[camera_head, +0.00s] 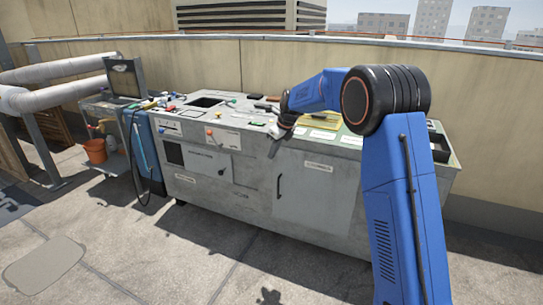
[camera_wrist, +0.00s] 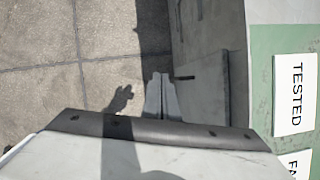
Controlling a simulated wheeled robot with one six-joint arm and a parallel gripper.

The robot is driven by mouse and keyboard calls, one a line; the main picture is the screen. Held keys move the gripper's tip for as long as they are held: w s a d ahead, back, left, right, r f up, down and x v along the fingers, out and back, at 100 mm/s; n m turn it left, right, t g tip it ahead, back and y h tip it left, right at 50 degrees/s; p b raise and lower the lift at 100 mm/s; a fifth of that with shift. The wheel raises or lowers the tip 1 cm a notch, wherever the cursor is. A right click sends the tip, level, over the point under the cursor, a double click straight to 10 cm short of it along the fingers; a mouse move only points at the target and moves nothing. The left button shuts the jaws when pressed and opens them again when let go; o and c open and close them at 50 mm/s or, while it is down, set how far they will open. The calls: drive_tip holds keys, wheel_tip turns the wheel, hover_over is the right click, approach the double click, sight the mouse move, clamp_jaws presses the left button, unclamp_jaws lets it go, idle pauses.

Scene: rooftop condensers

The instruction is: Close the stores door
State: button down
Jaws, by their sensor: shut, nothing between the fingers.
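The grey bench has a flat grey door (camera_head: 318,195) on the right half of its front, with a dark upright bar handle (camera_head: 279,187) near its left edge. The label above it is too small to read, so I cannot tell for sure that it is the stores door. My gripper (camera_head: 271,154) is shut and empty, pointing down in front of the bench, above and left of the handle. In the wrist view its two grey fingers (camera_wrist: 162,78) are together, left of the bench front (camera_wrist: 205,55).
The bench top (camera_head: 255,117) carries tools, cards and a yellow tray (camera_head: 322,119). A blue unit with a dark hose (camera_head: 147,150), an orange bucket (camera_head: 96,150) and large pipes (camera_head: 60,70) stand left. The paved floor (camera_head: 190,250) in front is clear.

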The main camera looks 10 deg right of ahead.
wheel_tip(320, 180, up, 8)
drive_tip(key=s+a, duration=0.2)
drive_tip(key=s, duration=0.1)
drive_tip(key=s+d+r+n, duration=0.3)
drive_tip(key=s+d+n, duration=0.1)
drive_tip(key=s, duration=0.5)
drive_tip(key=s+d+r+n+h, duration=0.15)
drive_tip(key=s+d+n, duration=0.3)
drive_tip(key=s, duration=0.55)
drive_tip(key=s+d+r+n, duration=0.3)
drive_tip(key=s+d+n, duration=0.1)
drive_tip(key=s, duration=0.5)
drive_tip(key=s+d+f+n, duration=0.2)
drive_tip(key=s+f+n, duration=0.1)
drive_tip(key=s, duration=0.6)
drive_tip(key=s+d+f+n+t+h, duration=0.1)
drive_tip(key=s+d+f+n, duration=0.1)
drive_tip(key=s+n, duration=0.4)
drive_tip(key=s+d+f+n, duration=0.3)
drive_tip(key=s+f+n, duration=0.2)
drive_tip(key=s, duration=0.9)
drive_tip(key=shift+s+t+h, duration=0.25)
drive_tip(key=shift+t+h, duration=0.1)
drive_tip(key=shift+t, duration=0.05)
drive_tip(key=shift+f, duration=0.1)
